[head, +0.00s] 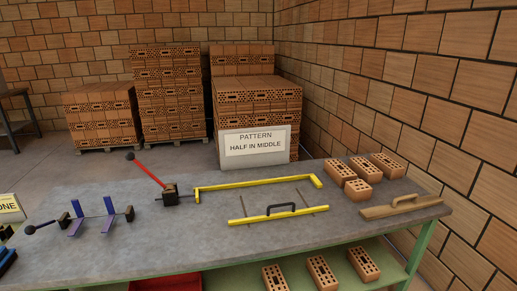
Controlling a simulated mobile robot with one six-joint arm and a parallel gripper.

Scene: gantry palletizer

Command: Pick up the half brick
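Several holed orange bricks stand together at the right end of the grey table (150,245). One is at the left (340,172), one at the back middle (366,170), one at the back right (388,165), and one at the front (358,190). More bricks lie lower down on the green shelf, such as the left one (275,278), the middle one (322,272) and the right one (363,264). I cannot tell for sure which is the half brick. My gripper is not in view.
A sign (255,143) reads "PATTERN HALF IN MIDDLE". A yellow frame tool (255,184), a yellow bar with a handle (280,213), a wooden float (402,206), a red-levered tool (150,173) and a purple-pronged tool (92,218) lie on the table. Brick stacks (170,95) stand behind.

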